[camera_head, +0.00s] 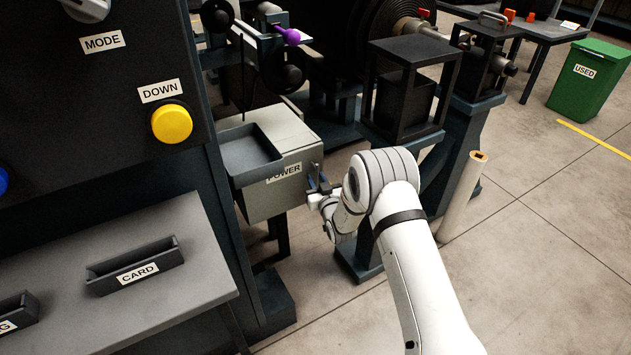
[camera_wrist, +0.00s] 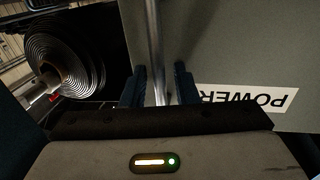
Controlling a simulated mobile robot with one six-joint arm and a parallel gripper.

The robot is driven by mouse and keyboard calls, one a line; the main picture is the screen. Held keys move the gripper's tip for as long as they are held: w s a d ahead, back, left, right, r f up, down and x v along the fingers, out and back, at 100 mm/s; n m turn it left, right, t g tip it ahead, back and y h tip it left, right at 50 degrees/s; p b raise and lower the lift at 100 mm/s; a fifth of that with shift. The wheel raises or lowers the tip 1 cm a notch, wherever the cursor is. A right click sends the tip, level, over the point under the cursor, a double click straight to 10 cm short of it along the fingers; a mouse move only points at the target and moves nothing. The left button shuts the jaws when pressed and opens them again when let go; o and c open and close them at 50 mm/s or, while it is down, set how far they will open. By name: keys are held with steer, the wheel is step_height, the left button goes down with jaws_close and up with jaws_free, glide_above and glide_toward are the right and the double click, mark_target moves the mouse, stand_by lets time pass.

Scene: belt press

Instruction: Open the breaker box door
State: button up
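The breaker box (camera_head: 265,205) is a grey box with a POWER label, low in the middle of the head view. Its labelled front, the door (camera_wrist: 225,50), looks closed in the head view. A slim metal bar handle (camera_wrist: 154,45) runs along the door in the wrist view. My gripper (camera_wrist: 159,88) is open at the door's right edge as the head view shows it. Its two dark fingers stand on either side of the bar, with a visible gap on each side. In the head view my gripper (camera_head: 319,190) is small and the handle is largely hidden.
A dark tray (camera_head: 250,150) sits against the box's upper left. A dark stand (camera_head: 410,130) is behind my arm, with a cream roll (camera_head: 462,198) to its right. A control panel (camera_head: 100,120) and a shelf (camera_head: 180,235) are at left. Floor at lower right is clear.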

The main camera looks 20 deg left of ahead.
steer(key=shift+c, duration=0.2)
jaws_close()
